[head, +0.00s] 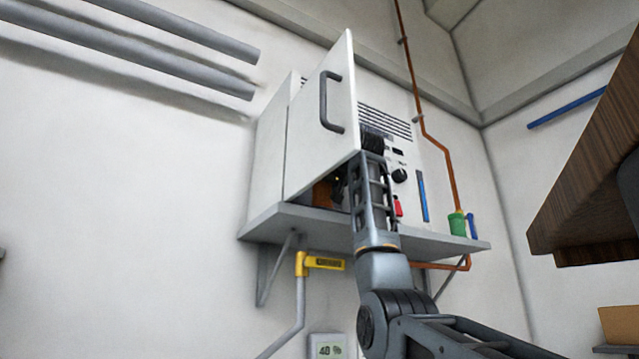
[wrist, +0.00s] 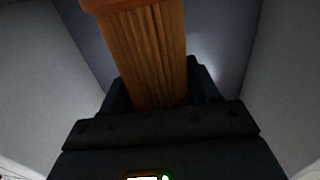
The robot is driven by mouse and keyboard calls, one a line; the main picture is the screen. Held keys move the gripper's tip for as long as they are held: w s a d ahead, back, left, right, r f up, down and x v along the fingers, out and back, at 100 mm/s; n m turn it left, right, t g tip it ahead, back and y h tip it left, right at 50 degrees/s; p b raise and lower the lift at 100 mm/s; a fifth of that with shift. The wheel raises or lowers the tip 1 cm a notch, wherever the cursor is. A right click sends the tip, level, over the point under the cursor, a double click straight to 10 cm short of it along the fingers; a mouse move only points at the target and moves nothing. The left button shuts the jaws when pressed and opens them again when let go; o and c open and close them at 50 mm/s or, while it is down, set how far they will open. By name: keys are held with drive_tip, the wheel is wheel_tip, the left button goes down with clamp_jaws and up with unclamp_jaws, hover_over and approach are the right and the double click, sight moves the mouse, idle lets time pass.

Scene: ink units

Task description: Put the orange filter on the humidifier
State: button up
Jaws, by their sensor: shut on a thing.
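The humidifier (head: 268,150) is a white cabinet on a wall shelf, with its door (head: 325,120) swung open. My gripper (wrist: 155,92) is shut on the orange filter (wrist: 150,50), a ribbed orange-brown block with a smoother, redder end. Grey walls rise on both sides of it in the wrist view, so it appears to be inside the cabinet. In the head view, a bit of orange (head: 325,192) shows below the door, probably the filter. The door and my arm hide the gripper and most of the cabinet's inside there. Contact between the filter and a seat cannot be seen.
A yellow-handled pipe (head: 302,264) stands below. A wooden surface (head: 590,165) juts in at right. The open door's lower edge is close to my arm.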

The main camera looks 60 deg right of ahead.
drive_tip(key=o, duration=1.5)
drive_tip(key=shift+f, duration=0.1)
drive_tip(key=shift+s+a, duration=0.15)
drive_tip(key=b+v, duration=0.4)
drive_tip(key=v, duration=0.7)
drive_tip(key=shift+s+a, duration=0.15)
drive_tip(key=shift+s, duration=0.1)
